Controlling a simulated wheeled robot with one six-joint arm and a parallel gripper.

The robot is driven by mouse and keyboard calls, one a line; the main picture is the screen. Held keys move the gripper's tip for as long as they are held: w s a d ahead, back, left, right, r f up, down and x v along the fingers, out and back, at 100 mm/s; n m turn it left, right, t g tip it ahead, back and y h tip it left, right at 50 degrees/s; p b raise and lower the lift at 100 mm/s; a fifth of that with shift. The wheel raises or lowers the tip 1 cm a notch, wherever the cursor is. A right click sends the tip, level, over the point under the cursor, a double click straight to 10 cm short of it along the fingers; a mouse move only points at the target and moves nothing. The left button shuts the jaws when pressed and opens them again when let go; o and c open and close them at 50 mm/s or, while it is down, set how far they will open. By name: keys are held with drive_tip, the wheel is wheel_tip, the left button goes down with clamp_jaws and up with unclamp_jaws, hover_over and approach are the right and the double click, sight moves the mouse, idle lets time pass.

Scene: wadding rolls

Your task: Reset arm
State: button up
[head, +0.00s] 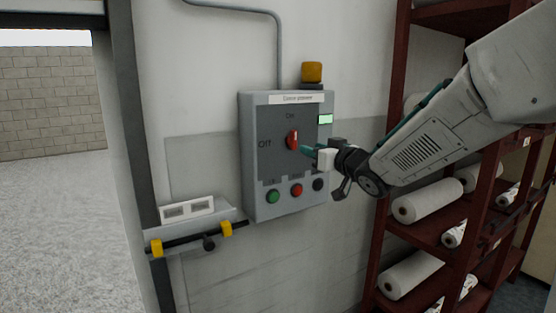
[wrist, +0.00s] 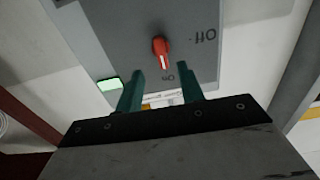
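My gripper (head: 308,150) is in front of the grey control box, at the end of my arm reaching in from the right. In the wrist view my gripper (wrist: 162,72) shows two teal fingers spread apart with nothing held between them. The red rotary knob (head: 292,139) is on the box face, just left of the fingertips in the head view. In the wrist view the knob (wrist: 160,50) lies ahead of the gap between the fingers, and its white mark points towards the "On" label. Any contact with the knob cannot be told.
The control box (head: 250,195) has a green button (head: 273,197), a red button (head: 296,190) and a lit small display (head: 325,119). A red shelf rack (head: 395,150) with white rolls (head: 425,202) stands close at right.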

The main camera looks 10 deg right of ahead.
drive_tip(key=s+d+f+m+g+h, duration=0.3)
drive_tip(key=s+d+f+g+h, duration=0.5)
drive_tip(key=s+f, duration=0.3)
drive_tip(key=s+a+g, duration=0.2)
drive_tip(key=s, duration=0.8)
drive_tip(key=s+a+f+g+y, duration=0.1)
drive_tip(key=s+a+g, duration=0.2)
drive_tip(key=s, duration=0.7)
drive_tip(key=s+a+g+y, duration=0.1)
drive_tip(key=s+a+g, duration=0.1)
drive_tip(key=s, duration=0.8)
drive_tip(key=shift+a+f+g, duration=0.3)
drive_tip(key=shift+a+g, duration=0.05)
drive_tip(key=shift+g, duration=0.05)
drive_tip(key=shift+a, duration=0.15)
